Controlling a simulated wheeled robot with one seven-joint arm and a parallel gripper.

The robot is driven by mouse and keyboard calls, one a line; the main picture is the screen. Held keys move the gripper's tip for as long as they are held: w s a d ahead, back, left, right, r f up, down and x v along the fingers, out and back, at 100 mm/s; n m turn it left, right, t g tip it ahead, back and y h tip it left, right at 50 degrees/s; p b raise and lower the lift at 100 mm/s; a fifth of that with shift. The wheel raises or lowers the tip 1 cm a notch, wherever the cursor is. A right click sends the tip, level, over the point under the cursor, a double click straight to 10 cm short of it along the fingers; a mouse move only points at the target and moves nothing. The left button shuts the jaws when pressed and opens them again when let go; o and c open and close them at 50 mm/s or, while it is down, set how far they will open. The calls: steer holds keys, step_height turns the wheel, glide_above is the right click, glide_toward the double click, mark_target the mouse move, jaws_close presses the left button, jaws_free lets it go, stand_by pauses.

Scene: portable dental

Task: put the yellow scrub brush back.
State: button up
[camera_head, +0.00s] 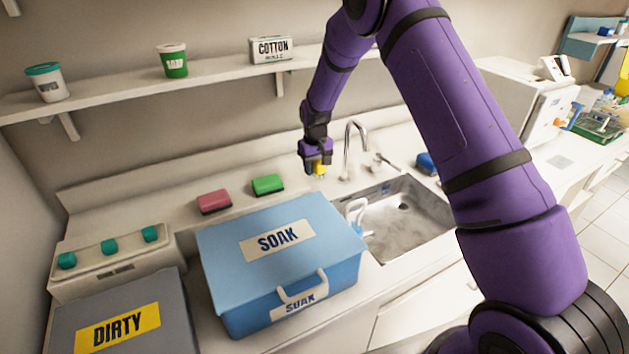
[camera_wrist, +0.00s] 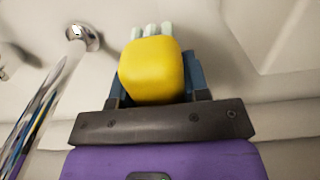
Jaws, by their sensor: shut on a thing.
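My gripper (camera_head: 317,170) is shut on the yellow scrub brush (camera_wrist: 152,70). It holds the brush in the air behind the sink, just left of the tap. In the wrist view the yellow block fills the space between my dark fingers, with pale bristle tufts showing at its far end. In the head view only a small yellow patch of the brush (camera_head: 319,169) shows below my gripper. A pink sponge (camera_head: 214,202) and a green sponge (camera_head: 268,185) lie on the counter to the left. A blue item (camera_head: 426,163) lies right of the tap.
The tap (camera_head: 348,150) rises close to my gripper. A shelf (camera_head: 120,92) with tubs runs above. A grey DIRTY box (camera_head: 65,320) is front left.

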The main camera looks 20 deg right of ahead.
mark_target(315, 187)
steer(key=shift+f, duration=2.65)
steer(key=shift+f, duration=0.15)
steer(key=o, duration=1.1)
steer(key=shift+c, duration=0.2)
